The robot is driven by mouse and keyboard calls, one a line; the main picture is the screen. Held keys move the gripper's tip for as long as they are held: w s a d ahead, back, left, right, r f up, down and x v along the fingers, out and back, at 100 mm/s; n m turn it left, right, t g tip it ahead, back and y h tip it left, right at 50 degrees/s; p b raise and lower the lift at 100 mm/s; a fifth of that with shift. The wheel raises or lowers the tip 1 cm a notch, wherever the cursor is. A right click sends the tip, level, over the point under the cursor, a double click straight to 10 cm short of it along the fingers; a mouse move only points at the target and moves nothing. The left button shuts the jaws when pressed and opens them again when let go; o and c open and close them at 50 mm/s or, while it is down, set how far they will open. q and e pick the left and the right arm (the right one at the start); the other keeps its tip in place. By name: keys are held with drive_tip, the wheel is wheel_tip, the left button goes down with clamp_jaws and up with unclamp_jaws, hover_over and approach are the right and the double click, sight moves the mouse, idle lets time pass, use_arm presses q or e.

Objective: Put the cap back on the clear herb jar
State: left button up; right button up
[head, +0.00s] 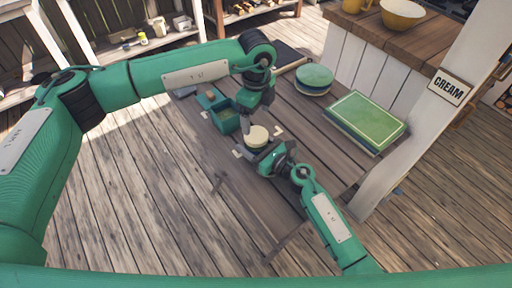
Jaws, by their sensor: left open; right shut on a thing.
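A round cream cap (258,133) shows in the middle of the head view, over what seems to be the herb jar (256,147). The jar is mostly hidden by the cap and my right gripper, and I cannot tell how the cap is seated. My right gripper (266,155) is shut on the jar from the lower right, low over the wooden table. My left gripper (246,127) is open and points down just behind and left of the cap. At this size I cannot tell whether its fingers touch the cap.
A green open box (226,118) stands on the table behind my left gripper. Green round plates (314,76) and a green rectangular board or tray (366,119) lie to the right. A white post (432,108) with a CREAM sign rises at right. The table's near part is clear.

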sight(256, 134)
use_arm(q)
wheel_tip(256, 134, down, 7)
drive_tip(key=shift+f, duration=0.1)
idle(0.3)
drive_tip(key=c, duration=1)
